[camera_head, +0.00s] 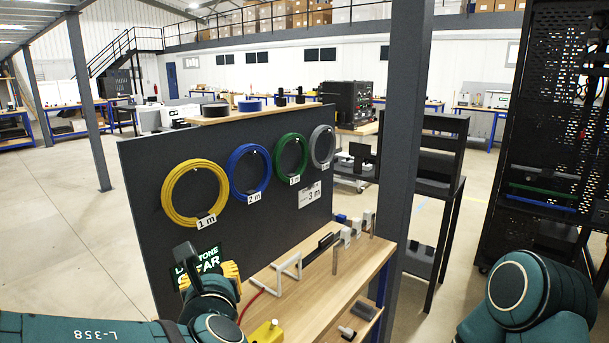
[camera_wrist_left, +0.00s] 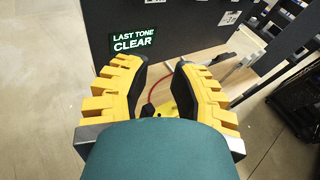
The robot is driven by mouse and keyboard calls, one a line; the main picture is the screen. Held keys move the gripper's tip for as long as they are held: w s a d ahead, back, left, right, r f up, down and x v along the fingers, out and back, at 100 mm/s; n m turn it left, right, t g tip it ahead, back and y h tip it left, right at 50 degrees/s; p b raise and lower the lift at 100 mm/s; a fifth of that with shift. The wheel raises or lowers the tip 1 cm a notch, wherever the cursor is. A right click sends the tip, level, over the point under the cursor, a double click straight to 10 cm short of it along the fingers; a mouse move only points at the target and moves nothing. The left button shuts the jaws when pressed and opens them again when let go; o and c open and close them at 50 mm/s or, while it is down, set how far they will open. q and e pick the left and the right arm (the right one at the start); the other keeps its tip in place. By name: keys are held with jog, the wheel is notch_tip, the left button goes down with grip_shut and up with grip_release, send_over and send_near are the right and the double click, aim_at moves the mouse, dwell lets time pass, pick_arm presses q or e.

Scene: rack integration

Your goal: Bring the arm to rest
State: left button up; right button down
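My left arm comes in from the lower left in the head view, with its yellow-fingered left gripper (camera_head: 229,272) in front of the dark pegboard panel (camera_head: 270,215). In the left wrist view the two yellow fingers of the left gripper (camera_wrist_left: 157,78) stand apart with a gap between them, and nothing is held. A "LAST TONE CLEAR" sign (camera_wrist_left: 134,40) shows just beyond the fingers. The same sign is partly hidden by the gripper in the head view (camera_head: 206,260). My right arm shows only as a green link at the lower right; its gripper is out of view.
A wooden bench (camera_head: 318,290) holds a yellow device (camera_head: 266,333), a red cable (camera_head: 247,306) and white brackets (camera_head: 288,269). Yellow (camera_head: 166,207), blue, green and grey cable coils hang on the panel. A grey post (camera_head: 401,130) and black rack (camera_head: 508,140) stand to the right.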

pick_arm(q)
notch_tip(320, 180, down, 12)
jog(key=w+r+n+g, duration=0.1)
jog(key=n+g, duration=0.2)
jog(key=g, duration=0.2)
jog(key=s+d+f+n+g+h, duration=0.2)
jog(key=s+f+n+g+h, duration=0.15)
jog(key=f+n, duration=0.35)
jog(key=s+d+f+n+g+h, duration=0.25)
jog(key=s+f+n, duration=0.25)
jog(key=f, duration=0.4)
jog(key=s+d+f+n+g+h, duration=0.2)
jog(key=s+f+n+g, duration=0.2)
jog(key=f+n, duration=0.3)
notch_tip(320, 180, down, 9)
jog(key=a+n+t, duration=0.1)
jog(key=n+t, duration=0.1)
jog(key=n, duration=0.9)
jog(key=shift+w+a+f+n, duration=0.15)
jog(key=shift+a+n, duration=0.15)
jog(key=shift+a, duration=0.1)
jog(key=shift+d, duration=0.1)
